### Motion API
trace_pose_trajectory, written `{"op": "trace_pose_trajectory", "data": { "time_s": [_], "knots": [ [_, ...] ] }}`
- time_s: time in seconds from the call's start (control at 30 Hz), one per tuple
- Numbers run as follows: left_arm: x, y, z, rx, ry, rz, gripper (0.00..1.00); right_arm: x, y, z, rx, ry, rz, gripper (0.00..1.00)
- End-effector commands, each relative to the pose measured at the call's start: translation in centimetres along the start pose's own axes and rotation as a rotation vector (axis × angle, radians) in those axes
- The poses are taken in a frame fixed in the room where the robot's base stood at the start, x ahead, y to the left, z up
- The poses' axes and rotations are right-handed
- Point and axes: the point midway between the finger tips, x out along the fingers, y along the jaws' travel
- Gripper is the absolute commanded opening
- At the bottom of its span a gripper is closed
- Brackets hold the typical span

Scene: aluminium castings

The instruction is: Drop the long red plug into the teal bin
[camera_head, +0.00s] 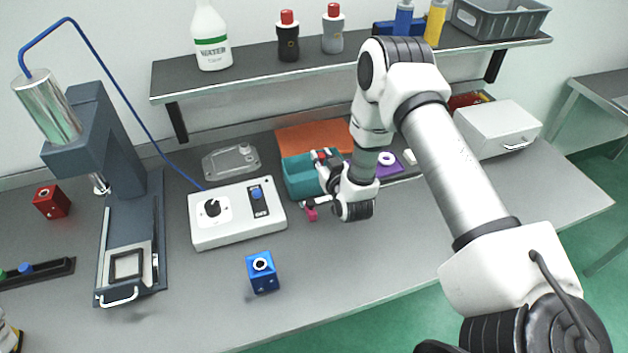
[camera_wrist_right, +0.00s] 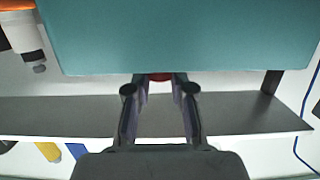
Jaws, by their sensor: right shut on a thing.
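The teal bin (camera_head: 298,181) stands on the bench in the middle of the head view, partly hidden by my right arm. My right gripper (camera_head: 312,205) is at the bin's near side, shut on a small red piece, taken as the red plug (camera_head: 311,215). In the right wrist view the fingertips (camera_wrist_right: 160,86) close around the red plug (camera_wrist_right: 160,77), and only its end shows. The bin's teal wall (camera_wrist_right: 190,35) fills the top of that view. The plug looks outside the bin, in front of it; its length cannot be told. My left gripper is not in view.
A white control box (camera_head: 236,228) stands left of the bin, and a blue block (camera_head: 262,276) lies nearer. An orange mat (camera_head: 306,137) is behind the bin. A shelf (camera_head: 240,73) with bottles runs above. Bare bench lies in front of the bin.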

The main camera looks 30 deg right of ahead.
Motion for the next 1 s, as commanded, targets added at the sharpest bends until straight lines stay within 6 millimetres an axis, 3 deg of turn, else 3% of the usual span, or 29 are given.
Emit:
{"op": "trace_pose_trajectory", "data": {
  "time_s": [0.3, 0.33, 0.4, 0.77, 0.87, 1.0],
  "knots": [
    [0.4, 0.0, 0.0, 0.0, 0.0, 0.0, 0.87, 0.1, 0.0, 0.5, 0.001, 0.002, 0.0, 0.0],
    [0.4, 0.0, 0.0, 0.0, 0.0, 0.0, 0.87, 0.1, 0.0, 0.5, 0.001, 0.002, 0.0, 0.33],
    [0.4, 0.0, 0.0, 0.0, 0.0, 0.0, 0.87, 0.1, 0.0, 0.5, 0.001, 0.001, 0.0, 0.52],
    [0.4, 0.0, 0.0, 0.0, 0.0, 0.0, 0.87, -0.3, 0.0, 0.6, 0.001, 0.001, 0.001, 0.52],
    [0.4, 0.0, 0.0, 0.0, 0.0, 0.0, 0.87, -1.7, 0.0, 0.6, 0.002, -0.001, 0.001, 0.52],
    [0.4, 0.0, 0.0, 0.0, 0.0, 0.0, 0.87, -5.2, 0.0, 0.7, 0.003, -0.004, 0.001, 0.52]
  ]
}}
